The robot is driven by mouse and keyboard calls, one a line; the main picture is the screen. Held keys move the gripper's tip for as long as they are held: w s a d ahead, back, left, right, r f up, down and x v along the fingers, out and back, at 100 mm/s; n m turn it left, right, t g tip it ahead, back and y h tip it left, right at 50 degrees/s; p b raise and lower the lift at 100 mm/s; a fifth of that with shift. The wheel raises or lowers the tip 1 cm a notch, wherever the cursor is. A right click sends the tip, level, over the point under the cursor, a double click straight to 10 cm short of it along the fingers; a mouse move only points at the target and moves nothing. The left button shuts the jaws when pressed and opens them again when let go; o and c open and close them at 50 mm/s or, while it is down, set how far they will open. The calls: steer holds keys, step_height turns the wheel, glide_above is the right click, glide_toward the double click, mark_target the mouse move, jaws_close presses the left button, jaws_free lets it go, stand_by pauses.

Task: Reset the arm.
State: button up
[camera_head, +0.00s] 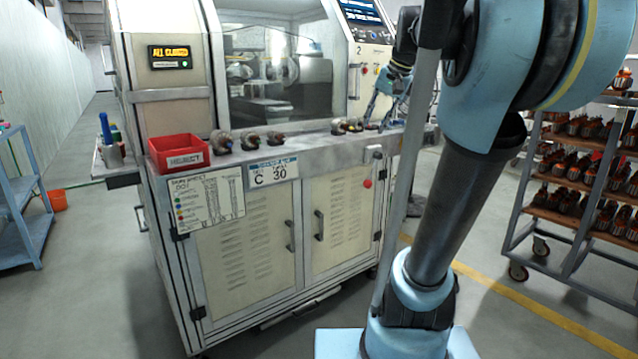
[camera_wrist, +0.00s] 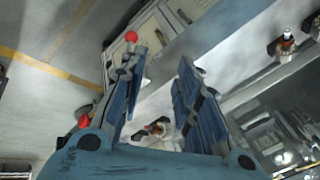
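My gripper (camera_head: 384,112) is above the right part of the machine's front ledge (camera_head: 310,145), its fingers pointing down. In the wrist view my gripper (camera_wrist: 157,75) has its two blue fingers spread wide apart, with nothing held between the tips. An armature (camera_wrist: 157,128) shows in the gap, further down between the fingers; it looks apart from them. My arm runs from the lower right up and across to the ledge.
Several armatures (camera_head: 250,141) stand along the ledge, with a red REJECT bin (camera_head: 180,153) at its left end. The winding machine (camera_head: 165,60) has a window. A rack of armatures (camera_head: 580,170) stands right, a blue shelf (camera_head: 25,210) left. The floor between is clear.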

steer(key=s+f+n+h, duration=0.1)
steer(key=s+f, duration=0.6)
steer(key=f, duration=0.4)
steer(key=s+d+f+n+g+h, duration=0.1)
steer(key=s+f, duration=0.7)
steer(key=f, duration=0.3)
steer(key=s+d+f+n+h, duration=0.1)
steer(key=s+f, duration=0.6)
steer(key=f, duration=0.4)
steer(key=shift+s+f+n+g, duration=0.25)
steer(key=shift+f+n+g, duration=0.15)
steer(key=shift+d, duration=0.1)
